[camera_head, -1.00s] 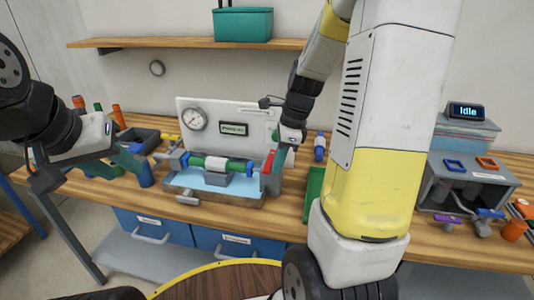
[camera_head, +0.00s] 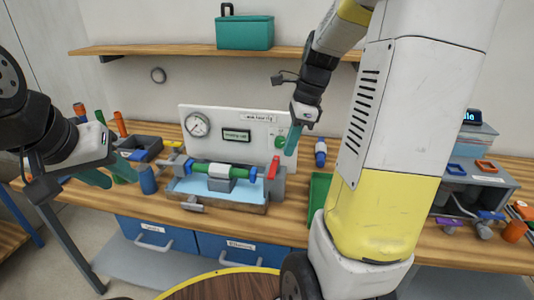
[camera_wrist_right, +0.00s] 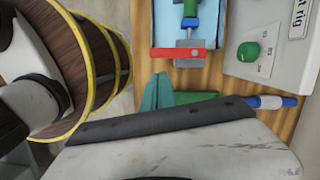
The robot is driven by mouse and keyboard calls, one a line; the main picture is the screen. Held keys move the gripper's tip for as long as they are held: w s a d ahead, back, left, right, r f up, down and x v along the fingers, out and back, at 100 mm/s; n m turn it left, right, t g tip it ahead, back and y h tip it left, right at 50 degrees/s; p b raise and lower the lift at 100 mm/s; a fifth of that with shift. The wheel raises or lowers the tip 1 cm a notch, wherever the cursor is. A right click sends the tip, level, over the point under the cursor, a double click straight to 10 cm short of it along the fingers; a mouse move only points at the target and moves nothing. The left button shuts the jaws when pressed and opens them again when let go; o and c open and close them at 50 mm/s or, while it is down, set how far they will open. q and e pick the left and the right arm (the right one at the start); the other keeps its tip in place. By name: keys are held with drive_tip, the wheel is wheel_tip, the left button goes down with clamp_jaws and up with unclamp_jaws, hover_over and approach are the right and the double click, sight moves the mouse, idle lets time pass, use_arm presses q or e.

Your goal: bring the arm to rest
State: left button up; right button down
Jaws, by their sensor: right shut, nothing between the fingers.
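My right gripper (camera_head: 292,141) hangs in front of the right side of the white test rig panel (camera_head: 228,121), above the red lever (camera_head: 273,168). Its teal fingers are shut with nothing between them. In the right wrist view its fingers (camera_wrist_right: 157,92) show beside the red lever (camera_wrist_right: 178,54), apart from it. My left gripper (camera_head: 105,177) is at the left, over the table's left part near a blue cylinder (camera_head: 147,179). Its teal fingers look spread apart and hold nothing visible.
The rig's tray (camera_head: 225,205) holds a green and white pipe section (camera_head: 225,170). A green tray (camera_head: 319,190) lies right of the rig, with a blue-and-white cylinder (camera_head: 320,153) behind. A grey box (camera_head: 470,185) stands at the right. A teal case (camera_head: 245,32) sits on the shelf above.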

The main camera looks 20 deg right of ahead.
drive_tip(key=shift+v, duration=1)
drive_tip(key=shift+s, duration=0.1)
drive_tip(key=s+a+r+n+t, duration=0.2)
drive_tip(key=s+a+n, duration=0.3)
drive_tip(key=n, duration=0.5)
drive_tip(key=s+a+r+n+t, duration=0.3)
drive_tip(key=s+a+n, duration=0.2)
drive_tip(key=s+n, duration=0.3)
drive_tip(key=n, duration=0.3)
drive_tip(key=shift+r+n+h, duration=0.25)
drive_tip(key=shift+n+h, duration=0.05)
